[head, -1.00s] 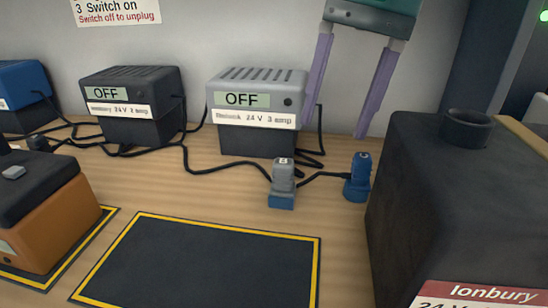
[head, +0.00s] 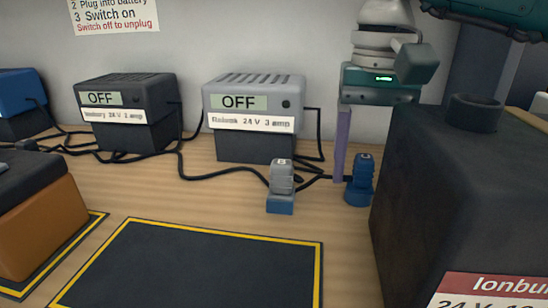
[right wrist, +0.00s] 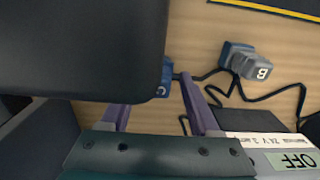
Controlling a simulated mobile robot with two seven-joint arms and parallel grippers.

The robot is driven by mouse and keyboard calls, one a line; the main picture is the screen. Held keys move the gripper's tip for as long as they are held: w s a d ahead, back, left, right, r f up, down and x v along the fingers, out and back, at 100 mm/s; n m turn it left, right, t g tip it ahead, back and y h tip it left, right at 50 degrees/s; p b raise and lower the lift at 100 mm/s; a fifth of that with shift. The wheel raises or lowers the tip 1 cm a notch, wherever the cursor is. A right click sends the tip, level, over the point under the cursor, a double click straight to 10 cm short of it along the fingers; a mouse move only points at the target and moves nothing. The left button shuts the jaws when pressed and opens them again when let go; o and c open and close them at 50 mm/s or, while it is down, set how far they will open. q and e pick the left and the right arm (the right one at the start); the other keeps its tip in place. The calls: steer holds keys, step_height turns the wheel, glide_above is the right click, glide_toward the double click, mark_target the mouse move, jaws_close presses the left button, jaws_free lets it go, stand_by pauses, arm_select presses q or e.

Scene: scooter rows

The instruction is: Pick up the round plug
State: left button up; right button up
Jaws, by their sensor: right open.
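A blue plug (head: 361,180) with a rounded body stands on the bench close to the black battery at the right. Its letter looks like C in the right wrist view (right wrist: 166,80), where the battery partly covers it. A grey plug marked B (head: 282,185), blockier and with a blue base, stands to its left; it also shows in the right wrist view (right wrist: 244,62). My right gripper (head: 366,165) is open and points down, just behind the blue plug. One purple finger shows left of that plug; the other is hidden in the head view. My left gripper is not in view.
The large black battery (head: 430,190) stands close on the right. Two chargers reading OFF, one grey (head: 254,135) and one black (head: 125,125), stand at the back. Black cables (head: 225,176) lie around the plugs. The yellow-edged mat (head: 200,270) in front is clear.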

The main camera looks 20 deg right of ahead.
jaws_close()
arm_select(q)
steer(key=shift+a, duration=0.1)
arm_select(e)
steer(key=shift+r, duration=0.1)
stand_by(0.5)
